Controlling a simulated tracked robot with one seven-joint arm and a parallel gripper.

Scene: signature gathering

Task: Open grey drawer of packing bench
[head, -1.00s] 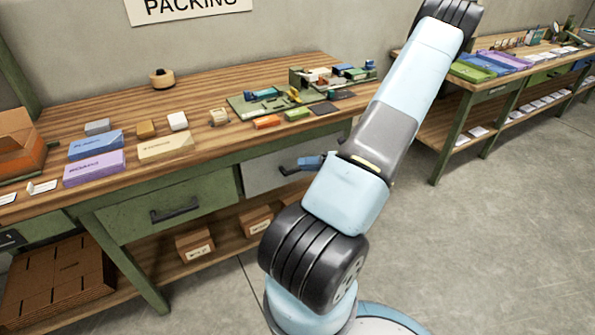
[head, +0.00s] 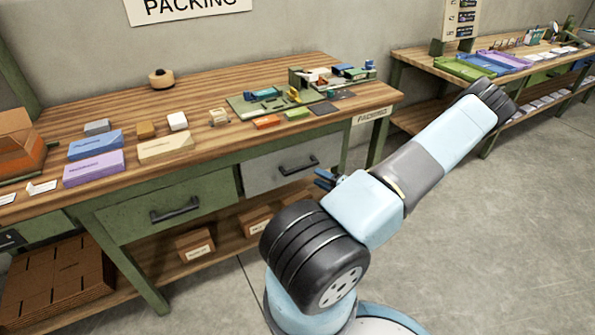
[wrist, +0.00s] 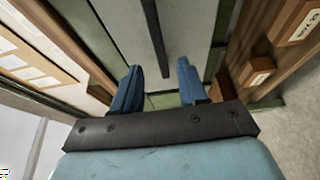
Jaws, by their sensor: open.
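The grey drawer (head: 263,179) is in the right part of the packing bench (head: 330,75) front in the head view. It looks closed, with a dark bar handle (head: 299,166) on its face. In the head view my gripper (head: 320,180) is just below and right of that handle, apart from it in the picture. In the wrist view the grey drawer front (wrist: 180,35) fills the upper middle, and the dark handle (wrist: 155,38) runs down it, ahead of my fingers. My gripper (wrist: 162,85) is open, with two blue fingers and nothing between them.
A green drawer (head: 168,208) with its own dark handle is left of the grey one. Small boxes (head: 257,221) stand on the shelf below. Boxes and parts lie on the bench top. The floor at right (head: 480,240) is clear.

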